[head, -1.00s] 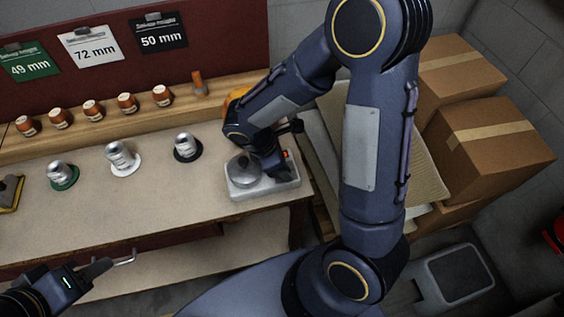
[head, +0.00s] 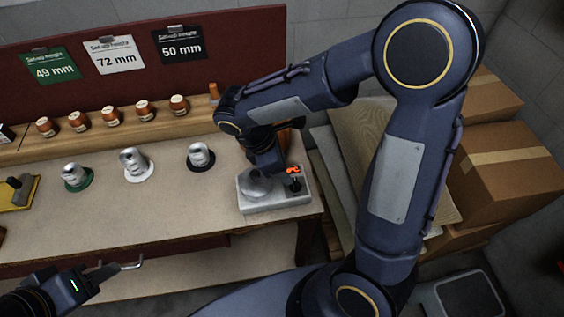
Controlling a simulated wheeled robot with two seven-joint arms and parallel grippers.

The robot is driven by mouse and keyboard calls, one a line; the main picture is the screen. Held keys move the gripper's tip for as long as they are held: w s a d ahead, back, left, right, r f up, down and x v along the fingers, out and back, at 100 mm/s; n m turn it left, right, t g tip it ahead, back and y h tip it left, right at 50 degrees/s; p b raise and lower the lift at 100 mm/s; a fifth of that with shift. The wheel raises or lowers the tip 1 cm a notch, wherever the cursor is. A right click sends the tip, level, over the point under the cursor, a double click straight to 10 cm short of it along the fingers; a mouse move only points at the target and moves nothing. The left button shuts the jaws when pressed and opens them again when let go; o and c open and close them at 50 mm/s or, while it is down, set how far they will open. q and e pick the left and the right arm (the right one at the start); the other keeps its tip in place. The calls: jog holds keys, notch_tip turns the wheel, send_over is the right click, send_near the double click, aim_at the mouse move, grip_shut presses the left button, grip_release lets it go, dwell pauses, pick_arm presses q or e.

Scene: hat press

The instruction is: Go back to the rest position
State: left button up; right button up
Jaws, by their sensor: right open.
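My right arm reaches over the bench's right end. Its gripper (head: 268,172) is open, directly above or beside the round metal part of a light grey device (head: 274,204); its fingertips are largely hidden, so I cannot tell whether they touch. The device has a lit red display (head: 293,170). My left gripper (head: 118,267) is low at the left, in front of the bench edge and away from the objects. A thin bent metal end shows at its tip; I cannot tell whether its jaws are open.
Three silver pieces stand on green (head: 77,183), white (head: 136,175) and black (head: 201,167) bases on the bench (head: 150,215). Several orange-brown capped pieces (head: 111,116) line the back ledge. Cardboard boxes (head: 508,175) are stacked at right, near my right arm.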

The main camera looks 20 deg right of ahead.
jog(key=s+d+r+m+t+y, duration=0.2)
jog(key=s+r+m+t+y, duration=0.4)
jog(key=s+m, duration=0.7)
jog(key=shift+s+d+r+m+t+y, duration=0.25)
jog(key=shift+r+m+y, duration=0.95)
jog(key=shift+m, duration=0.8)
jog(key=shift+w, duration=0.1)
